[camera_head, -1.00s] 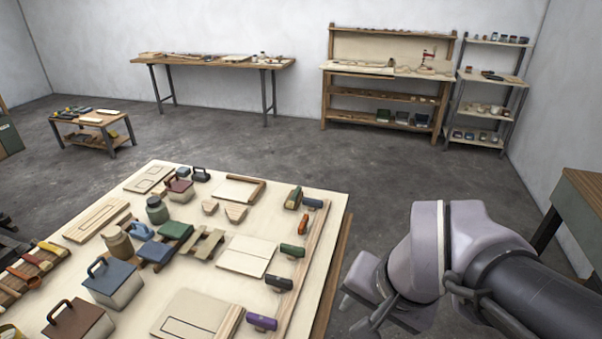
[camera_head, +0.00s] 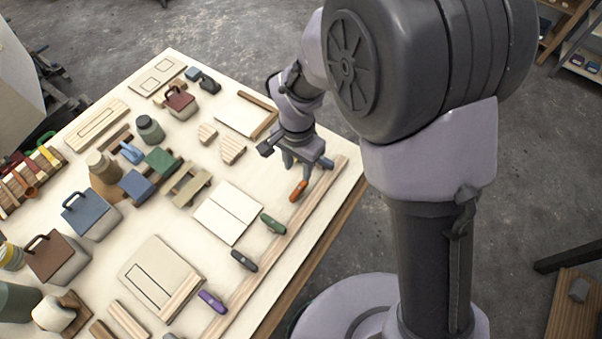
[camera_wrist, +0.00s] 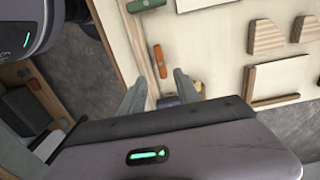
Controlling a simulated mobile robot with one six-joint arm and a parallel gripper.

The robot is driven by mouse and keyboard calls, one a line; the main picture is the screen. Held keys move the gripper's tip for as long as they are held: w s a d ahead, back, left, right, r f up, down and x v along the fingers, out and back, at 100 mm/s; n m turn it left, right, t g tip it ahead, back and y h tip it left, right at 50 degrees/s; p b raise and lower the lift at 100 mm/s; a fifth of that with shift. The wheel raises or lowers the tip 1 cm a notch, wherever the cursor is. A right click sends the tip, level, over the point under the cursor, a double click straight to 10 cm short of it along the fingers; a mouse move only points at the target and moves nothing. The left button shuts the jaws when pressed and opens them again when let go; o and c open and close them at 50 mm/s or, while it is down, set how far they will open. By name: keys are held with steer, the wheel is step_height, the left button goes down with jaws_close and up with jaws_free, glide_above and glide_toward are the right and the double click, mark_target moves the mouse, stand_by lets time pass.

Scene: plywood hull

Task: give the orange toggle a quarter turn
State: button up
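The orange toggle (camera_head: 298,191) lies on the pale panel near its right-hand edge strip, in a row with other coloured toggles. In the wrist view the orange toggle (camera_wrist: 160,62) is upright in the picture, just beyond my fingertips. My gripper (camera_head: 304,163) is above the panel, just past the orange toggle in the head view. In the wrist view my gripper (camera_wrist: 160,82) has its two fingers apart with nothing held. A blue toggle (camera_wrist: 170,101) shows partly between the fingers, its lower part hidden by the gripper body.
Toggles in green (camera_head: 273,223), black (camera_head: 244,261) and purple (camera_head: 212,301) follow along the wooden strip (camera_head: 283,248). Wooden wedges (camera_head: 231,149), a pale double board (camera_head: 228,213) and several lidded boxes stand farther left. Grey floor lies beyond the panel's right edge.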

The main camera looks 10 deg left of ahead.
mark_target(299, 188)
steer(key=f, duration=0.5)
steer(key=f+b, duration=0.1)
steer(key=f, duration=0.4)
steer(key=shift+w+d+f+b, duration=0.1)
steer(key=shift+w+f+b, duration=0.1)
steer(key=shift+f+b, duration=0.15)
jaws_close()
